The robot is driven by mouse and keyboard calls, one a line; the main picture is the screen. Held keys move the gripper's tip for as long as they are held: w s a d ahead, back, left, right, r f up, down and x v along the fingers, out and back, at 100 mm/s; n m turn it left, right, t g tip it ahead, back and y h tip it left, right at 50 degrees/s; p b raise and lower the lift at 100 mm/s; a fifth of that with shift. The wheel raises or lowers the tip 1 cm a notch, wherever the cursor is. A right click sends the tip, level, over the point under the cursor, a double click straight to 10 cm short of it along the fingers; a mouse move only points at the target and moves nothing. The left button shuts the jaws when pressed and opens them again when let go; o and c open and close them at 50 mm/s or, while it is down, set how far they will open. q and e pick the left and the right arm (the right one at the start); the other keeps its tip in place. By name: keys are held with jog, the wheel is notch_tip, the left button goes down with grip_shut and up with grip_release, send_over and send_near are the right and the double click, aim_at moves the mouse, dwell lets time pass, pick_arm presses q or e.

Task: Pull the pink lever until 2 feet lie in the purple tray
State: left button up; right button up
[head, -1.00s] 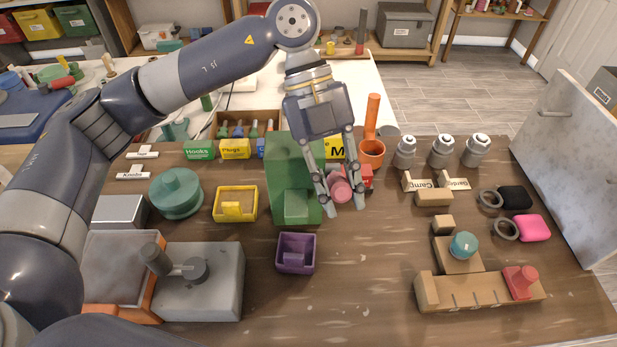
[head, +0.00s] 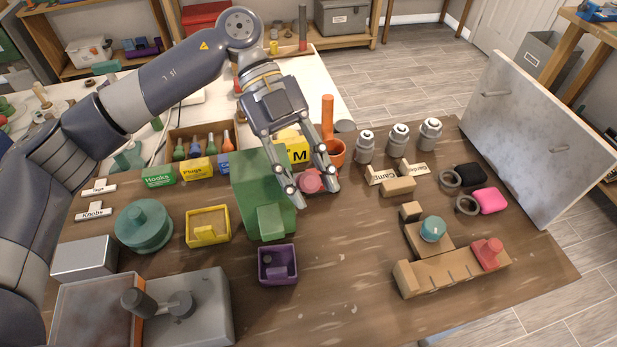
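The pink lever (head: 310,182) sticks out at the right side of the green dispenser block (head: 251,176). My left gripper (head: 314,196) is over it, with its two fingers apart on either side of the lever. I see a gap beside the lever, so the fingers look open around it. The purple tray (head: 292,275) stands on the table in front of the green block. A small greyish-purple piece (head: 268,260) shows inside the tray, but I cannot tell whether it is a foot. My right gripper is not in view.
A yellow tray (head: 226,236) and a teal round part (head: 144,226) are left of the green block. An orange cup (head: 335,152) is behind the lever. A wooden slotted block (head: 440,276) is at right. The table between it and the purple tray is clear.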

pick_arm(q)
jog(key=shift+v, duration=6)
jog(key=shift+a+f, duration=0.1)
